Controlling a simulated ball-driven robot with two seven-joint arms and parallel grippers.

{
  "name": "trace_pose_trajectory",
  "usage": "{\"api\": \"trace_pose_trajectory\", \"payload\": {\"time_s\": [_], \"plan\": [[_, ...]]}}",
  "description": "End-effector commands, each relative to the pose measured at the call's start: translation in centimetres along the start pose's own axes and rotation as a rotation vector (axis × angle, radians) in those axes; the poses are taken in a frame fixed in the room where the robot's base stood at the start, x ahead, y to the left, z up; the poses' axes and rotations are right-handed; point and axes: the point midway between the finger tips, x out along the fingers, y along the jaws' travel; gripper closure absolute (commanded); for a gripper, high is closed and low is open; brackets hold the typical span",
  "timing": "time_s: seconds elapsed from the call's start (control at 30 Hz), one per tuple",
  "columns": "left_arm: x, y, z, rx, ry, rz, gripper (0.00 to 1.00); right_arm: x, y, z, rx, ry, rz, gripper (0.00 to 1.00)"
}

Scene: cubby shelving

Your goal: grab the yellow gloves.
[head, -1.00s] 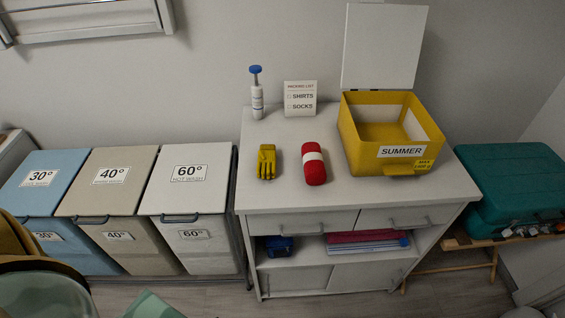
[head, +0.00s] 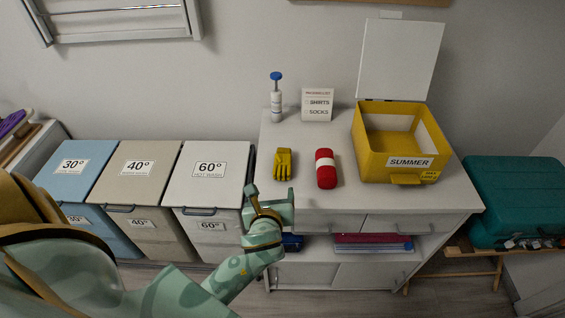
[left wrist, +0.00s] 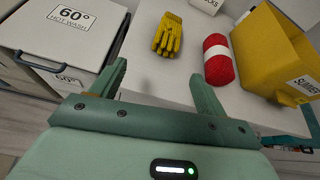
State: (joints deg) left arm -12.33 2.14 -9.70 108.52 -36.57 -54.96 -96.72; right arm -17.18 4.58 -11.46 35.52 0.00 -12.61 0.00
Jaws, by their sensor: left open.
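The yellow gloves (head: 283,164) lie on the left part of the white cabinet top, and they also show in the left wrist view (left wrist: 168,34). My left gripper (head: 270,193) is at the front left edge of the cabinet, just in front of the gloves and apart from them. In the left wrist view its two green fingers (left wrist: 160,82) are spread open with nothing between them, and the gloves lie beyond the fingertips. My right gripper is in neither view.
A red roll with a white band (head: 326,168) lies right of the gloves. A yellow SUMMER box (head: 372,160) with raised lid stands further right. A blue-topped bottle (head: 276,100) and a small sign (head: 317,104) stand behind. Lidded bins (head: 205,170) stand left of the cabinet.

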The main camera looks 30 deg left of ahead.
Motion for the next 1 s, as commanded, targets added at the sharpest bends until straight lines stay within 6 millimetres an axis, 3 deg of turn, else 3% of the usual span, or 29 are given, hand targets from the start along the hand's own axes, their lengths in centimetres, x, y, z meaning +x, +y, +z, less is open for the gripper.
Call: {"api": "trace_pose_trajectory", "payload": {"time_s": [0.1,0.2,0.53,0.83,1.0], "plan": [[0.7,-1.0,0.5,0.150,-0.033,-0.019,0.25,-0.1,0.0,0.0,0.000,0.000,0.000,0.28],[1.8,-1.3,0.6,0.194,-0.042,-0.023,0.25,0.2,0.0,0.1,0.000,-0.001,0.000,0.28],[9.5,-1.4,0.6,0.192,-0.040,-0.021,0.25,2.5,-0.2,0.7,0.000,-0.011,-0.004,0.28],[12.7,-1.5,0.7,0.189,-0.039,-0.022,0.25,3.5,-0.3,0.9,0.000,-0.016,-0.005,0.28],[15.6,-1.5,0.3,0.189,-0.039,-0.022,0.25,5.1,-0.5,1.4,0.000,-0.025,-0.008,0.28]]}}
